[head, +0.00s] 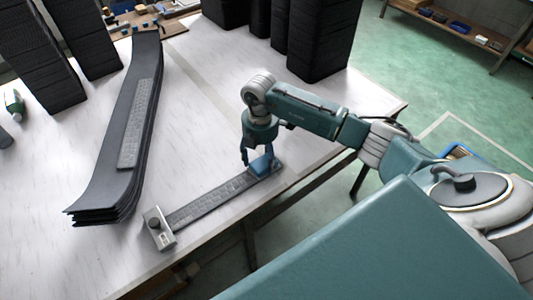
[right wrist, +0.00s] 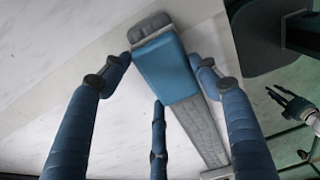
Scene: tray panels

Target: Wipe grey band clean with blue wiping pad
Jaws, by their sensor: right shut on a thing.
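The grey band (head: 210,199) is a long strip lying near the table's front edge. It also shows in the right wrist view (right wrist: 204,132). The blue wiping pad (head: 262,164) is at the band's far right end and lies over it in the right wrist view (right wrist: 166,70). My right gripper (head: 256,156) is shut on the pad, with fingers on both sides of it in the right wrist view (right wrist: 160,75). The band's surface under the pad is hidden. What looks like my left gripper (right wrist: 292,104) shows small at the right of the wrist view; its jaws are unclear.
A metal clamp block (head: 158,229) sits at the band's near left end. A stack of dark curved panels (head: 118,175) lies to the left. Black stacks (head: 318,40) stand at the back. The white table (head: 205,130) is clear between panels and band.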

